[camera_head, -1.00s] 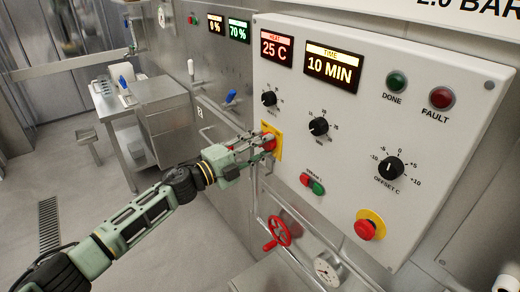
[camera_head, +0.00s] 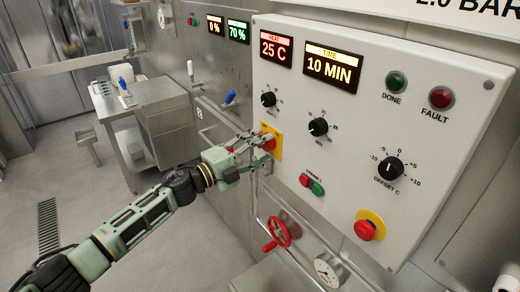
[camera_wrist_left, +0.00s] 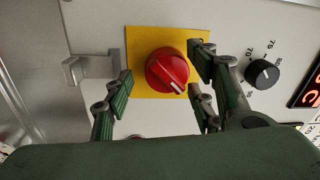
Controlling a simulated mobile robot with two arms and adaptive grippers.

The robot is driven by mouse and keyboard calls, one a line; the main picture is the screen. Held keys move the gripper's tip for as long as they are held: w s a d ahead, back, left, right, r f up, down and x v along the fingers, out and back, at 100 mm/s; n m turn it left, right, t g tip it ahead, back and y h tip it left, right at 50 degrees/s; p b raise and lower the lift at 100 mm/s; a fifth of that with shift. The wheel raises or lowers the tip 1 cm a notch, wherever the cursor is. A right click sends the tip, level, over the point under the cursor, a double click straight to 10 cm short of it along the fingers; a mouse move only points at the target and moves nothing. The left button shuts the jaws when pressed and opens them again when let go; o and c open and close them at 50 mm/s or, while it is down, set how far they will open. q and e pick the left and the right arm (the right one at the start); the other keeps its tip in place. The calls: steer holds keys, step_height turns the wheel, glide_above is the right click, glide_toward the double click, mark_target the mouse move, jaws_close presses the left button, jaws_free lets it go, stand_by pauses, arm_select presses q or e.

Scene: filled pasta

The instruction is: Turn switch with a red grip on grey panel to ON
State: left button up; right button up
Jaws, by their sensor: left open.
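The red switch grip (camera_wrist_left: 167,70) sits on a yellow plate (camera_wrist_left: 146,38) on the grey panel (camera_head: 340,150). In the left wrist view its white mark points to the lower right. In the head view the grip (camera_head: 268,144) is partly hidden by my left gripper (camera_head: 262,147). The left gripper (camera_wrist_left: 160,92) is open, with its fingers on either side of the grip and apart from it in the wrist view. Any lettering on the yellow plate is too small to read. My right gripper is not in view.
Black knobs (camera_head: 318,127) are close to the switch on the panel. A red emergency button (camera_head: 366,229) and a red-green button pair (camera_head: 312,185) sit lower. A red valve wheel (camera_head: 277,233) stands below the panel. Open floor (camera_head: 110,240) lies to the left.

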arm_select(q)
steer(key=v, duration=1.2)
steer(key=shift+f, duration=0.15)
steer(key=a+f+n+t+y, duration=0.1)
steer(key=a+f+n+y, duration=0.3)
steer(key=f, duration=0.6)
steer(key=s+a+f+n+t+y, duration=0.1)
steer(key=a+f+n+y, duration=0.3)
steer(key=f, duration=0.7)
steer(key=a+f+n+y, duration=0.2)
steer(key=a+f+n, duration=0.3)
steer(key=f, duration=0.5)
steer(key=s+a+f+n+g+y, duration=0.2)
steer(key=s+f+n, duration=0.1)
steer(key=s+f, duration=0.6)
steer(key=s+a+f+n+g+y, duration=0.1)
steer(key=s+f+n+g+y, duration=0.15)
steer(key=s+f, duration=0.65)
steer(key=s+f+n+g, duration=0.2)
steer(key=s+f, duration=0.3)
steer(key=s, duration=0.7)
steer(key=s+d+f+n+g, duration=0.1)
steer(key=s+f, duration=0.5)
steer(key=s, duration=0.6)
steer(key=s+d+f+n+g, duration=0.1)
steer(key=s+f+n+g, duration=0.2)
steer(key=s, duration=1)
step_height(320, 180, down, 3)
steer(key=shift+f+g, duration=0.25)
steer(key=shift+g, duration=0.5)
